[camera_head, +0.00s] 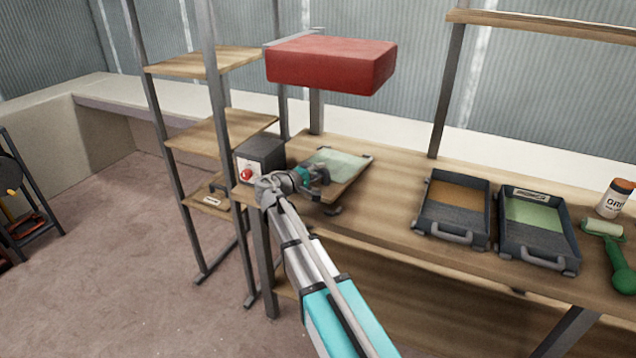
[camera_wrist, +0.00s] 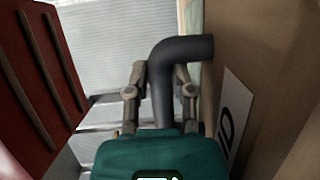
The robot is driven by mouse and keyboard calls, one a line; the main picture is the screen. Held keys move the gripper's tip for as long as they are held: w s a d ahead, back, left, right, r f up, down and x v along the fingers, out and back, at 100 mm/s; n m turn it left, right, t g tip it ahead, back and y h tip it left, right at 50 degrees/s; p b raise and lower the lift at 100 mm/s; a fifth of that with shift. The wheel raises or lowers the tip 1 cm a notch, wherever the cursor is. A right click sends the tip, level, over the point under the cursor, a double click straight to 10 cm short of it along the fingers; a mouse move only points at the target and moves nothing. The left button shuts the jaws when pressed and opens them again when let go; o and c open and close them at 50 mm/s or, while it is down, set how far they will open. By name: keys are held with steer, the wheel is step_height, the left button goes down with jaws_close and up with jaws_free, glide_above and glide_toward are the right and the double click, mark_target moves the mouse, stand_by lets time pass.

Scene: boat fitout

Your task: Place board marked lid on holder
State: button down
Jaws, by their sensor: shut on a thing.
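The wooden board (camera_head: 347,188) has a pale green panel on its upper face and lies over the left part of the workbench, below the red block. In the wrist view its brown face (camera_wrist: 262,60) fills the right side, with a white label (camera_wrist: 233,115) on which only "ID" shows. My gripper (camera_head: 316,178) is shut on the board's dark bent handle (camera_wrist: 170,75), which shows between the two fingers. Dark feet, apparently the holder's (camera_head: 333,210), show at the board's near edge. The board hides most of the holder, and I cannot tell whether they touch.
A red heater-like block (camera_head: 330,65) hangs over the board, close on the left in the wrist view. A grey box with a red button (camera_head: 260,158) stands left of the board. Two dark trays (camera_head: 453,212), a jar (camera_head: 614,198) and a roller (camera_head: 606,230) are on the right.

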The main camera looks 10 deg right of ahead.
mark_target(319, 181)
steer(key=shift+w+d+f, duration=0.1)
steer(key=shift+w+f+b, duration=0.35)
steer(key=shift+f+b, duration=0.1)
steer(key=shift+b, duration=0.2)
step_height(319, 181, down, 3)
steer(key=b, duration=0.2)
steer(key=shift+b, duration=0.35)
steer(key=shift+s+r, duration=0.1)
steer(key=shift+s, duration=0.05)
steer(key=shift+c, duration=2.4)
jaws_free()
steer(key=f+p+v, duration=0.1)
steer(key=v, duration=1.1)
steer(key=shift+r, duration=0.45)
